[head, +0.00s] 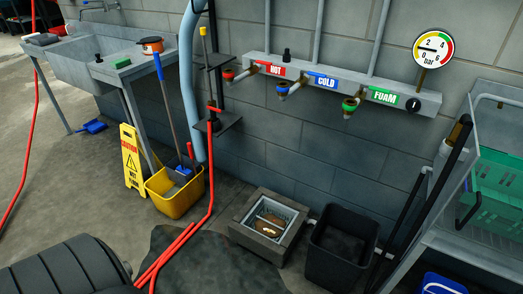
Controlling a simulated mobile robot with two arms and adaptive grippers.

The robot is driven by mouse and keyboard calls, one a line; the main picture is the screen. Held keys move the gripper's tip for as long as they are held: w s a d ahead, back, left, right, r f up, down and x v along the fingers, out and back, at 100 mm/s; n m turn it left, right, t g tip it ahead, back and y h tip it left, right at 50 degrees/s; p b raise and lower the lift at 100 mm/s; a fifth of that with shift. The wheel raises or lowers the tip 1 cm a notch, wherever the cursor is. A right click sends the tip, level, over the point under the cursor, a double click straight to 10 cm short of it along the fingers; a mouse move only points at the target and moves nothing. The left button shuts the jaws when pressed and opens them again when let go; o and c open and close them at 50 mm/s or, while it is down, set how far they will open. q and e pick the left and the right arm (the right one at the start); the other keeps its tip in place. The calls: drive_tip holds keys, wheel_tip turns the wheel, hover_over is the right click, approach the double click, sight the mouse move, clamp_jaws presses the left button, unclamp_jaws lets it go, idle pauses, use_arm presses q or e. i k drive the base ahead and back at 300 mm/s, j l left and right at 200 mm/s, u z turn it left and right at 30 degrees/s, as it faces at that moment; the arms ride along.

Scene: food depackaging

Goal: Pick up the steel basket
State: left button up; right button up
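A square grey floor box (285,246) with an open top sits on the floor near the wall, in the lower middle of the head view. A light metal-looking insert (292,214), which looks like the steel basket, sits down inside its opening. Something brown lies within the insert; its lower part is hidden by the box's rim. Neither of my grippers shows in this view.
A black bin (340,248) stands right of the box, with a metal rack (440,240) holding green crates (497,195) beyond. A yellow mop bucket (176,194), caution sign (131,160) and red hose (211,170) are left. Dark wet floor (215,262) lies in front.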

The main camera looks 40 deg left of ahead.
sight(264, 210)
drive_tip(key=u, duration=1.1)
